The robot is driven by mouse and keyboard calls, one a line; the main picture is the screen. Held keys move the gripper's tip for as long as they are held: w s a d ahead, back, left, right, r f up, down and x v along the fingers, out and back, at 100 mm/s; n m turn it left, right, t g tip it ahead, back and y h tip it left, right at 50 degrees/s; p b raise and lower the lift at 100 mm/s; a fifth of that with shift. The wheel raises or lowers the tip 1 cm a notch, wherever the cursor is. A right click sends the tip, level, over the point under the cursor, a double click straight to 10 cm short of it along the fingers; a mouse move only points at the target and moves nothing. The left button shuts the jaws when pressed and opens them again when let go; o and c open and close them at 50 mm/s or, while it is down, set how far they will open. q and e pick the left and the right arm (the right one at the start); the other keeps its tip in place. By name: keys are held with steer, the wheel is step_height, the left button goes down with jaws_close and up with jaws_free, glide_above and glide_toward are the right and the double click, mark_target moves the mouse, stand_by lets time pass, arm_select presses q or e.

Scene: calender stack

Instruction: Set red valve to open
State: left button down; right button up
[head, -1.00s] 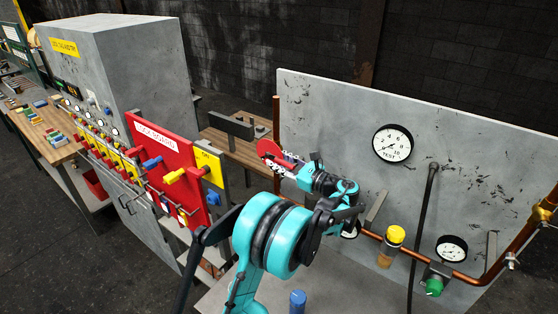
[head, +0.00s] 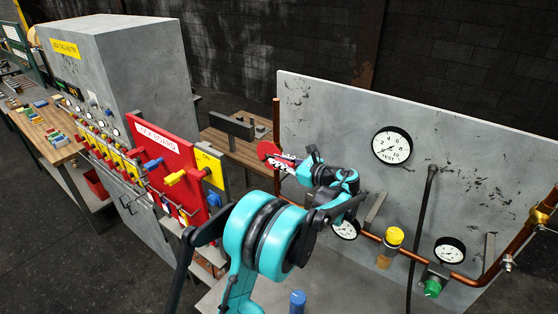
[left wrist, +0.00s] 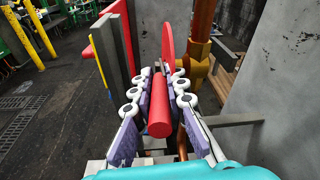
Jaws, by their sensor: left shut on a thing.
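The red valve shows in the head view as a red disc (head: 266,149) beside the upright copper pipe at the left edge of the grey panel. In the left wrist view its red round handle (left wrist: 159,116) points toward the camera, with the thin red disc (left wrist: 168,45) behind it. My left gripper (head: 284,163) is at the valve, and its purple-padded fingers (left wrist: 160,95) are closed on both sides of the red handle. The fingers hide part of the valve in the head view. My right gripper is in neither view.
The grey panel (head: 330,110) carries gauges (head: 392,146), a yellow-capped fitting (head: 394,236) and a green knob (head: 432,288). A red lock board (head: 160,150) with a yellow handle (head: 175,178) stands left of my arm. A blue knob (head: 297,299) is in front.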

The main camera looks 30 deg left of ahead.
mark_target(267, 155)
arm_select(q)
steer(key=r+h+p, duration=0.1)
steer(key=h, duration=0.1)
steer(key=a+r+h+p, duration=0.1)
steer(key=h+p, duration=0.1)
steer(key=shift+r+g, duration=0.2)
steer(key=shift+g, duration=0.1)
steer(key=h+p, duration=0.1)
steer(key=h, duration=0.1)
steer(key=a+r+h+p, duration=0.1)
steer(key=h+p, duration=0.1)
steer(key=h, duration=0.1)
steer(key=shift+w+a+r+g, duration=0.1)
steer(key=shift+a+r+g, duration=0.1)
steer(key=shift+g, duration=0.1)
steer(key=h, duration=0.1)
steer(key=a+h+p, duration=0.1)
steer(key=h+p, duration=0.1)
steer(key=shift+a+r+n, duration=0.15)
steer(key=shift+r+n, duration=0.1)
steer(key=shift+n, duration=0.05)
steer(key=shift+w+a+h+p, duration=0.1)
steer(key=shift+a+h+p, duration=0.25)
steer(key=shift+h, duration=0.65)
steer(key=shift+a+h+p, duration=0.3)
steer(key=shift+a+h, duration=0.05)
steer(key=shift+h, duration=0.65)
steer(key=c, duration=1.5)
jaws_free()
steer(key=shift+f, duration=0.1)
